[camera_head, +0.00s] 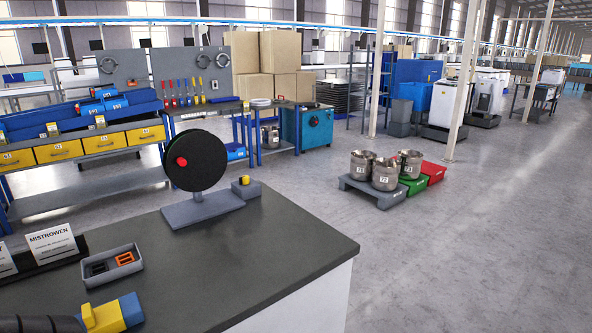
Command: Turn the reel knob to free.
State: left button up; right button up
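A reel (206,158) with a large black disc stands upright on a grey base plate (203,208) on the dark worktop. A red knob (181,161) sits on the face of the disc, left of its middle as seen from here. The knob's setting and any markings are too small to read. Neither of my grippers can be made out in the head view, and nothing touches the reel or knob.
The dark worktop (290,245) holds a small grey box with a yellow top (246,187), a grey tray (113,266), white cards and a yellow-and-blue item (112,313) at the front left. The worktop right of the tray is clear.

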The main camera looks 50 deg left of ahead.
aim_at(244, 179)
jog(key=i+z, duration=0.2)
jog(key=i, duration=0.95)
jog(key=i+u, duration=0.2)
jog(key=i, duration=0.35)
jog(key=i+l+u, duration=0.15)
jog(key=i, duration=0.4)
jog(key=i+u, duration=1.3)
jog(key=u, duration=0.25)
jog(key=i+l+u, duration=0.1)
jog(key=i+u, duration=0.2)
jog(key=k, duration=0.05)
